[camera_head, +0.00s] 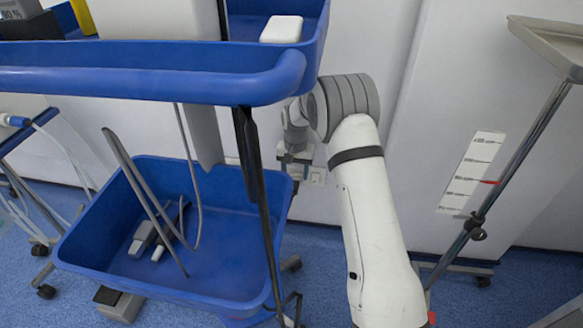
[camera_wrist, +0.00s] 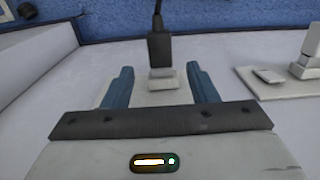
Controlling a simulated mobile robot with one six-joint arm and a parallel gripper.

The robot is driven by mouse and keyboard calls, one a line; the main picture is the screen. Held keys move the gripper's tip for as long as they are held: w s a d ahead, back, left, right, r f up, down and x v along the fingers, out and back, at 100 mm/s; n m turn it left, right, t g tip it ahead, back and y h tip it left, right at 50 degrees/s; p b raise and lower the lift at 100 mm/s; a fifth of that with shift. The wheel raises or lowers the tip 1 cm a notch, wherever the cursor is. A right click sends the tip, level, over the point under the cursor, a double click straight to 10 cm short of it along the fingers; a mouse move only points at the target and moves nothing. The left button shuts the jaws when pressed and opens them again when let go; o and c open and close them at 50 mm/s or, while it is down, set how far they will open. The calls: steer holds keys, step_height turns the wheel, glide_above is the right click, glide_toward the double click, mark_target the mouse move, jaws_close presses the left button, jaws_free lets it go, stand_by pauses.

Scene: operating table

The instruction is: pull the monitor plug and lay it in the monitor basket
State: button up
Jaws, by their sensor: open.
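A dark plug (camera_wrist: 160,50) with a thin black cable stands straight ahead in the wrist view, with a pale block (camera_wrist: 162,80) at its near end. My gripper (camera_wrist: 162,74) is open, its two blue fingers on either side of the line to the plug. The plug appears slightly beyond the fingertips, and nothing is held. In the head view my gripper (camera_head: 296,155) is at the wall beside the cart, and the plug cannot be made out there. A blue basket (camera_head: 95,243), apparently the monitor basket, is low on the cart, left of my arm.
A blue upper shelf (camera_head: 150,86) overhangs the basket, and a dark post (camera_head: 255,190) stands at its right. Cables and small grey pieces (camera_head: 143,238) lie in the basket. A white socket plate (camera_wrist: 270,92) is at right in the wrist view. A stand (camera_head: 510,155) is farther right.

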mark_target(294, 184)
step_height(294, 184, down, 5)
steer(key=shift+a+f+b, duration=0.1)
steer(key=shift+b, duration=0.75)
steer(key=shift+c, duration=0.5)
steer(key=c, duration=1)
jaws_close()
steer(key=shift+s+r+g+p, duration=0.2)
steer(key=shift+r+g+p, duration=0.1)
steer(key=shift+p, duration=0.45)
steer(key=shift+s, duration=0.15)
steer(key=shift+s+a+p, duration=0.2)
steer(key=shift+s+p, duration=0.2)
steer(key=shift+s, duration=0.4)
steer(key=shift+s+a+p, duration=0.15)
steer(key=shift+s+p, duration=0.2)
steer(key=shift+s, duration=0.4)
